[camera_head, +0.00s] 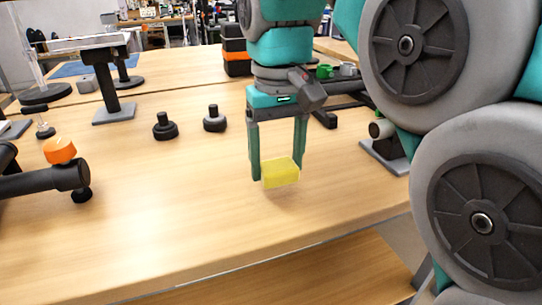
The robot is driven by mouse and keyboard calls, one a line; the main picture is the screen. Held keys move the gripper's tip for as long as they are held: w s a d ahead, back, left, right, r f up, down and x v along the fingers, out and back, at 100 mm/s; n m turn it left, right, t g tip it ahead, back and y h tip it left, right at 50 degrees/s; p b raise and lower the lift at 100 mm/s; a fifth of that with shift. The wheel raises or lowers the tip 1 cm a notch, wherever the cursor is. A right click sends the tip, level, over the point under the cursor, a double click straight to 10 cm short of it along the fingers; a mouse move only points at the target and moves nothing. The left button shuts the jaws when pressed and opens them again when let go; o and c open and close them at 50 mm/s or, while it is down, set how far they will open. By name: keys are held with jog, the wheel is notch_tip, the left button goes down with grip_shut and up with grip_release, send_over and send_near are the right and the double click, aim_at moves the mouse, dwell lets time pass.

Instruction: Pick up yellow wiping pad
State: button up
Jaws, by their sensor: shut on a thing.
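The yellow wiping pad (281,173) is a small yellow block near the front right of the wooden table. My gripper (277,172) points down with its two green fingers on either side of the pad and is shut on it. The pad looks slightly tilted, with a soft shadow below it on the table. It seems a little above the surface, though the gap is hard to judge.
Two black knobbed weights (165,127) (214,119) stand left of my gripper on the wooden table (190,215). A black stand (108,90) is at the back left, and an orange-capped black device (60,151) lies at the left. The table's front middle is clear.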

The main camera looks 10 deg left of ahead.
aim_at(271, 169)
jog(key=s+d+r, duration=0.1)
jog(key=s+d, duration=0.7)
jog(key=s, duration=0.2)
jog(key=shift+s+d, duration=0.2)
jog(key=shift+s, duration=0.05)
jog(key=shift+r, duration=0.1)
jog(key=w+a+m, duration=0.1)
jog(key=w+a, duration=0.2)
jog(key=w, duration=0.1)
jog(key=w+a+f+m+p, duration=0.1)
jog(key=w+a+m, duration=0.1)
jog(key=w+a, duration=0.1)
jog(key=w+a+m, duration=0.1)
jog(key=w+a, duration=0.2)
jog(key=w, duration=0.2)
jog(key=shift+w+a+f+m, duration=0.15)
jog(key=shift+w+a+m, duration=0.15)
jog(key=shift+a, duration=0.1)
jog(key=shift+f+p, duration=0.4)
jog(key=shift+f, duration=1.3)
jog(key=shift+f, duration=0.15)
jog(key=o, duration=1.4)
